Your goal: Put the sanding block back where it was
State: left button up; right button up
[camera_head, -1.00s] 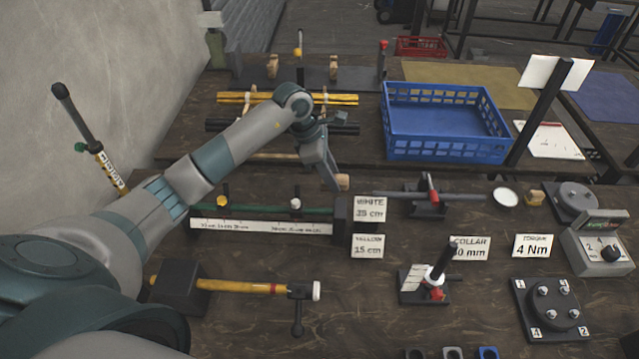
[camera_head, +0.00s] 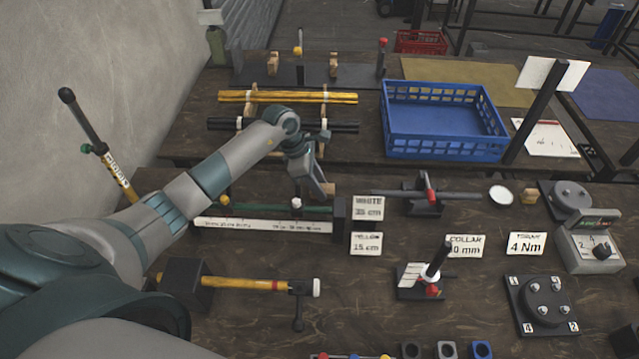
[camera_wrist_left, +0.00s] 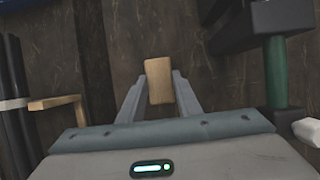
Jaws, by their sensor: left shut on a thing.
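The sanding block, a small tan block (camera_head: 328,189), is between the fingertips of my left gripper (camera_head: 323,188), just behind the dark right end stand of the green rod (camera_head: 265,210). In the left wrist view the block (camera_wrist_left: 159,80) sits lengthwise between the two fingers of my left gripper (camera_wrist_left: 160,90), which is shut on it. Dark wooden bench top shows below it. I cannot tell whether the block touches the bench. My right gripper is not in view.
A white-marked ruler strip (camera_head: 262,226) lies in front of the green rod. Cards reading WHITE (camera_head: 367,208) and YELLOW (camera_head: 366,243) stand to its right. A blue crate (camera_head: 445,151) is behind to the right. Black rods (camera_head: 225,124) rest behind.

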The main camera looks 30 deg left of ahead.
pick_arm(q)
jog(key=shift+f, duration=0.25)
jog(key=shift+f, duration=0.15)
jog(key=shift+f+b, duration=0.1)
jog(key=shift+b, duration=0.2)
jog(key=o, duration=1)
